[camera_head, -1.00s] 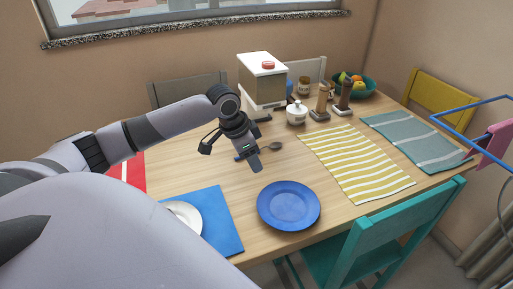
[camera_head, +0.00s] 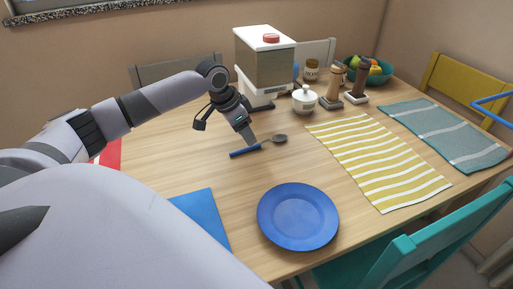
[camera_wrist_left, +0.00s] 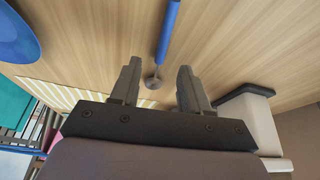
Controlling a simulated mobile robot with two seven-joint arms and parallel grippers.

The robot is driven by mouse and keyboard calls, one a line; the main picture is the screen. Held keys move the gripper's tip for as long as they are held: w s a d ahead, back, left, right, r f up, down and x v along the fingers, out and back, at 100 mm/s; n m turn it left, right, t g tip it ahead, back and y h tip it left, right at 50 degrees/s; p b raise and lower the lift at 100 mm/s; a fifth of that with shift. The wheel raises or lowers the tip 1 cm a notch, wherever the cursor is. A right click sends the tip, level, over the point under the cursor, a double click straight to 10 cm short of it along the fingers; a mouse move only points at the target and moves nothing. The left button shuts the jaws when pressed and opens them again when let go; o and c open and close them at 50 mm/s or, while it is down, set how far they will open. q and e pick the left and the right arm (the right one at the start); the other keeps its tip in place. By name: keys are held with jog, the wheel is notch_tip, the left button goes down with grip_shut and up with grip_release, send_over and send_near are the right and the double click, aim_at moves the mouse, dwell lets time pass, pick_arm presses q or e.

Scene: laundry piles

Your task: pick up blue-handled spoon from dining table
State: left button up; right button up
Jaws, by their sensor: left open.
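The blue-handled spoon (camera_head: 246,152) lies flat on the wooden dining table (camera_head: 190,165), its metal bowl (camera_head: 280,138) pointing right. My left gripper (camera_head: 250,142) reaches down from the left, just over the spoon where handle and neck meet. In the left wrist view my left gripper (camera_wrist_left: 158,84) is open and empty. The spoon's bowl shows in the gap between its fingers, and the blue handle (camera_wrist_left: 168,30) runs up beyond the fingertips. I cannot tell exactly how high the fingertips are above the table. My right gripper is not in view.
A blue plate (camera_head: 298,217) lies in front of the spoon. A dispenser (camera_head: 264,65), a white lidded pot (camera_head: 304,99) and two grinders (camera_head: 332,88) stand behind it. A yellow-striped mat (camera_head: 375,160) lies to the right. Bare table surrounds the spoon.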

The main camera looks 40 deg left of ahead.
aim_at(260, 145)
pick_arm(q)
jog(key=shift+x, duration=2.3)
grip_shut()
